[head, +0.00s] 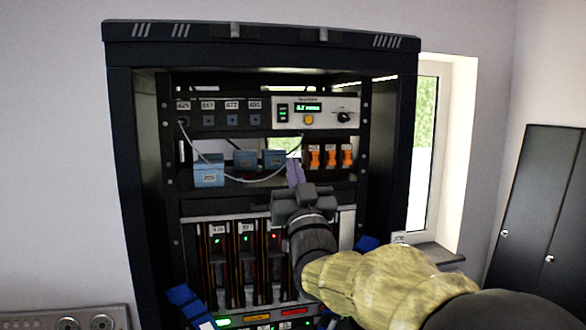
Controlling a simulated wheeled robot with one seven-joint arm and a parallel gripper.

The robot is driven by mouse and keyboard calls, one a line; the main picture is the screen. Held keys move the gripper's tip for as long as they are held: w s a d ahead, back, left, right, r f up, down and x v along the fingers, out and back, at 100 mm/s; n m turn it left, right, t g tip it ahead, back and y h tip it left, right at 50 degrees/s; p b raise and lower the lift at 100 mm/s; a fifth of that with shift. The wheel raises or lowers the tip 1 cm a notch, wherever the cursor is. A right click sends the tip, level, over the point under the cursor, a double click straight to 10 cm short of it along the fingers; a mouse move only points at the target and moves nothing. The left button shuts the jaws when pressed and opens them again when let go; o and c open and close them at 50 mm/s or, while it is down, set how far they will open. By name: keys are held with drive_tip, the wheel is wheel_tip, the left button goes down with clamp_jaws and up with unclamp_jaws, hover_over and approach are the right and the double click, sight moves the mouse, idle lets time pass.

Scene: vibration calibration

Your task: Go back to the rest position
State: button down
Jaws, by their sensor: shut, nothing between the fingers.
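My gripper (295,174) is in front of the black equipment rack (391,150), at the level of the shelf below the blue boxes. Its fingers are together with nothing visible between them. My arm reaches in from the lower right and hides part of the lower rack modules. The panel (315,113) with a green display and an orange button is above the gripper. A blue box (208,172) with a label stands at the left of the shelf, and a grey cable (207,158) runs from the socket row above and hangs past the blue boxes.
Orange switches (331,156) sit right of the gripper. Slotted modules (218,265) with small lights are below. A dark cabinet (537,215) stands at the right beyond a window (424,155). A grey panel with dials (70,318) is at the lower left.

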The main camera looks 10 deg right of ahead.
wheel_tip(320, 180, down, 27)
drive_tip(key=s+g, duration=0.1)
drive_tip(key=g, duration=1)
drive_tip(key=s+f+g, duration=1.2)
drive_tip(key=s+f, duration=0.6)
drive_tip(key=s, duration=0.2)
drive_tip(key=shift+s+a+f, duration=0.25)
drive_tip(key=shift+f, duration=0.1)
